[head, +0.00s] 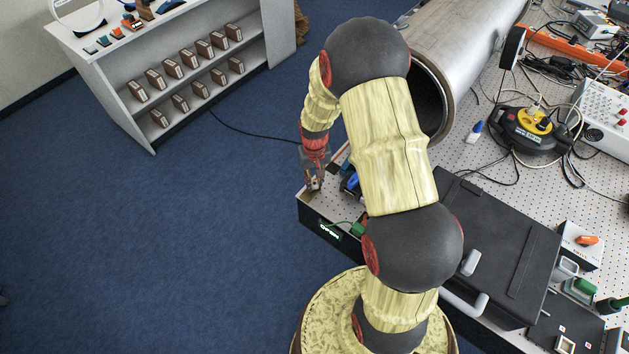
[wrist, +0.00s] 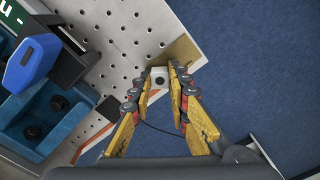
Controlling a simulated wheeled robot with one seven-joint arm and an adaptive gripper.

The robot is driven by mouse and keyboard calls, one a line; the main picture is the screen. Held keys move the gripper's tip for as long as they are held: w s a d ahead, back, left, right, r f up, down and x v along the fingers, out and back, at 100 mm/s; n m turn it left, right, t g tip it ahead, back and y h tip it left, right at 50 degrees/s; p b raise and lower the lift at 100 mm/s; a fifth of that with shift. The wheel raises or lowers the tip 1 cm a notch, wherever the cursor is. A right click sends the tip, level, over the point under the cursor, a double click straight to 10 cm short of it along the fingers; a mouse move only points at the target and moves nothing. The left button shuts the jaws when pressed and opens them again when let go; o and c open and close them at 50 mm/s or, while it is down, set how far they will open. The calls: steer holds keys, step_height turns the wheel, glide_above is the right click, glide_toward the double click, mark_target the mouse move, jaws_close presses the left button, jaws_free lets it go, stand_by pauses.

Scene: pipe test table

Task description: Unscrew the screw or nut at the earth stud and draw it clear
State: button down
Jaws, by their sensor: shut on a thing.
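My gripper (head: 314,183) is low over the near left corner of the perforated table in the head view. In the wrist view its yellow fingers (wrist: 159,88) come together at the tips around a small pale block with a dark round centre (wrist: 158,79), close to the table corner. This is where the screw or nut of the earth stud appears to be. The fingertips partly cover it, and its thread cannot be made out. I cannot tell whether it is still seated. In the head view the gripper hides it.
A tan plate (wrist: 183,50) lies at the table corner, with blue floor beyond the edge. A blue tray (wrist: 57,112) with a blue-handled item (wrist: 32,62) lies left in the wrist view. A large metal pipe (head: 462,42) and a black case (head: 495,240) occupy the table.

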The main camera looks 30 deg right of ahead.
steer(key=shift+n, duration=0.4)
steer(key=n, duration=0.5)
stand_by(0.3)
steer(key=n, duration=0.5)
steer(key=shift+n, duration=1)
steer(key=n, duration=0.3)
steer(key=shift+n, duration=0.4)
